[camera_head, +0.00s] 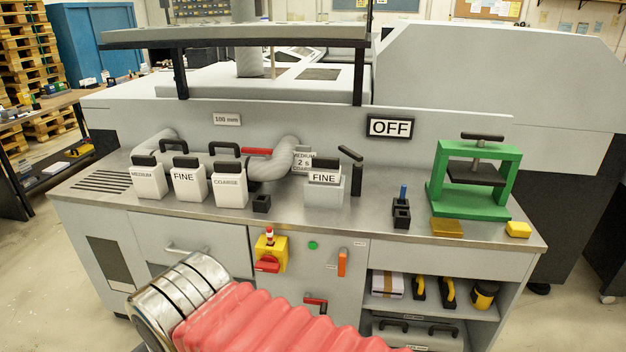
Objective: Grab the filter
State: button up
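Three white box-shaped filters with black top handles stand in a row on the left of the metal worktop: one labelled MEDIUM (146,185), one FINE (188,187) and one COARSE (228,192). Another box labelled FINE (325,191) stands apart to the right, beside the grey hose, with a lever at its right. A label with MEDIUM, 2 s and COARSE is partly hidden behind it. My gripper is not in view. My arm's red ribbed sleeve and chrome rings cross the bottom foreground, below the worktop's front.
A green press (504,182) stands at the worktop's right, with yellow blocks (447,227) in front. A small black holder (401,215) with a blue item is left of it. A grey hose (284,160) rises behind the filters. The sign (391,127) reads OFF. A red-yellow switch (268,255) sits below.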

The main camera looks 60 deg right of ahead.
aim_at(323, 170)
jog(key=z, duration=0.1)
jog(key=i, duration=0.75)
jog(key=z, duration=0.75)
jog(key=i, duration=0.6)
jog(key=z, duration=0.4)
